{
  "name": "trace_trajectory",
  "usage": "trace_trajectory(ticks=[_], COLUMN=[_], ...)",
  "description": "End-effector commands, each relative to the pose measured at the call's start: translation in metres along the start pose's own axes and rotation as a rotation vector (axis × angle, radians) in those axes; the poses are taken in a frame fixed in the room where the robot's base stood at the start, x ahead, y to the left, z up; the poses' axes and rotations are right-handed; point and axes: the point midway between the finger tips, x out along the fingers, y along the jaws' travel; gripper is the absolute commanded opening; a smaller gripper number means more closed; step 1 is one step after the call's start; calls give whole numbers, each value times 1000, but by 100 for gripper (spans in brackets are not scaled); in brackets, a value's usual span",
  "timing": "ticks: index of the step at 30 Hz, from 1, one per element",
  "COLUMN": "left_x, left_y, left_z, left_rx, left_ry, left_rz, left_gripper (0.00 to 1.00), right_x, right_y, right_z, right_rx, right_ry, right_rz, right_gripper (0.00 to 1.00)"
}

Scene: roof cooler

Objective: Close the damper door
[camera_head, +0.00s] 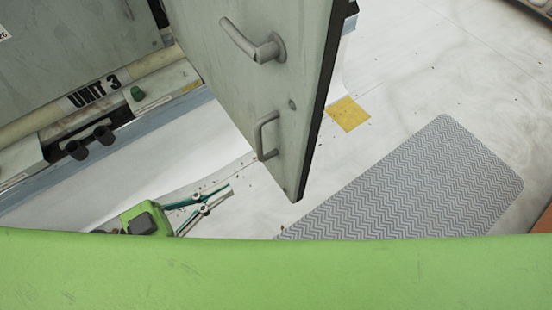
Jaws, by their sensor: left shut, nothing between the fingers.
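The damper door (255,90) is a grey metal panel. It stands open, swung out from the unit labelled UNIT 3. It carries a lever handle (255,42) near the top of the view and a pull handle (263,137) lower down. My left gripper (230,190) is shut and empty. In the picture it lies to the lower left of the door's bottom corner, and it appears apart from the door. My right gripper is not in view.
A zigzag-patterned mat (420,185) lies right of the door. A yellow square (348,114) marks the pale floor. Small debris is scattered about.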

Motion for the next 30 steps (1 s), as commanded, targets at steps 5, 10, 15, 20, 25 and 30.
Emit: trace_trajectory(ticks=[5, 10, 15, 20, 25, 30], left_x=[22, 42, 64, 87, 108, 121], left_y=[-1, -1, -1, -1, -1, -1], left_z=[-2, -2, -3, -3, -3, -1], left_rx=[4, 5, 6, 5, 3, 3], left_ry=[5, 5, 4, 4, 3, 0], left_rz=[-2, -2, -1, -1, -1, -2], left_gripper=[0, 0, 0, 0, 0, 0], right_x=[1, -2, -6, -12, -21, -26], right_y=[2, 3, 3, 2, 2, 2], right_z=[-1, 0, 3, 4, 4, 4], right_rx=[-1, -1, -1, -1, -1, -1], right_ry=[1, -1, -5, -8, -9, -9], right_rz=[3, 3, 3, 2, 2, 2], right_gripper=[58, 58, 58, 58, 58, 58])
